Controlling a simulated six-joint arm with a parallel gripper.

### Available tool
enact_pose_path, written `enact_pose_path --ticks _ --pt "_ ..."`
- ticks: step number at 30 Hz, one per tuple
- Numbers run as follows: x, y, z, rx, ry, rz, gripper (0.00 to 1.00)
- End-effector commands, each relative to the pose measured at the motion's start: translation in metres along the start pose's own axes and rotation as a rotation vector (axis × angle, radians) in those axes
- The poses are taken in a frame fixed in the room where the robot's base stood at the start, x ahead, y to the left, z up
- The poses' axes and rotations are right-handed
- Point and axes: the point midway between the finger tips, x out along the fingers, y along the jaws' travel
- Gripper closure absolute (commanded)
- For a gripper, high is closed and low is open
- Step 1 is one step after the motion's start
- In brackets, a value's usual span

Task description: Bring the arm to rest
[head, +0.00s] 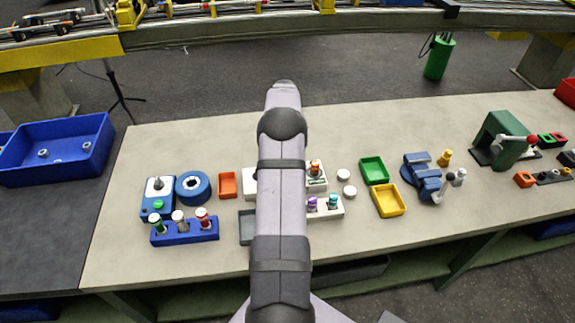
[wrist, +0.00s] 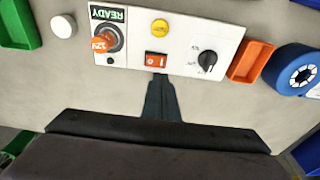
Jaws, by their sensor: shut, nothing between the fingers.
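My gripper (wrist: 160,80) shows in the wrist view as dark narrow fingers closed together with nothing between them. Its tips appear just below a white control panel (wrist: 135,27), close to a small orange-red switch (wrist: 156,59). I cannot tell whether they touch the panel. The panel also carries a "READY" label, an orange knob (wrist: 104,42), a yellow button (wrist: 160,26) and a black dial (wrist: 207,60). In the head view my arm stretches up the middle over the table, hiding the gripper and much of the panel (head: 316,187).
The beige table (head: 400,135) holds a blue ring (head: 206,188), an orange tray (head: 227,185), green (head: 374,170) and yellow (head: 388,200) trays, and a blue vise-like device (head: 422,178). A blue bin (head: 60,165) stands left. The table's far strip is mostly clear.

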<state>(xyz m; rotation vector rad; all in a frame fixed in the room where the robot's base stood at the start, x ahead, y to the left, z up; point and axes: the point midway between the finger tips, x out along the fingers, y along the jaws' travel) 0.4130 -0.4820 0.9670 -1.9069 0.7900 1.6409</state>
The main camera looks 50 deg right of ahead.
Motion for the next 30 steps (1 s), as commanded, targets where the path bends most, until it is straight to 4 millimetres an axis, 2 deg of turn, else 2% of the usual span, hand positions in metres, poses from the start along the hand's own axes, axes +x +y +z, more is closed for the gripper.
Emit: enact_pose_path --ticks 5,20,23,26,30 --pt "-0.011 0.000 -0.002 0.000 0.001 0.000 1.00" --pt "-0.011 -0.002 -0.002 -0.002 0.001 0.000 1.00" --pt "-0.017 -0.014 0.000 -0.019 -0.001 -0.003 1.00" --pt "-0.027 -0.040 0.006 -0.055 -0.008 -0.009 1.00" --pt "-0.050 -0.097 0.028 -0.135 -0.022 -0.021 1.00"
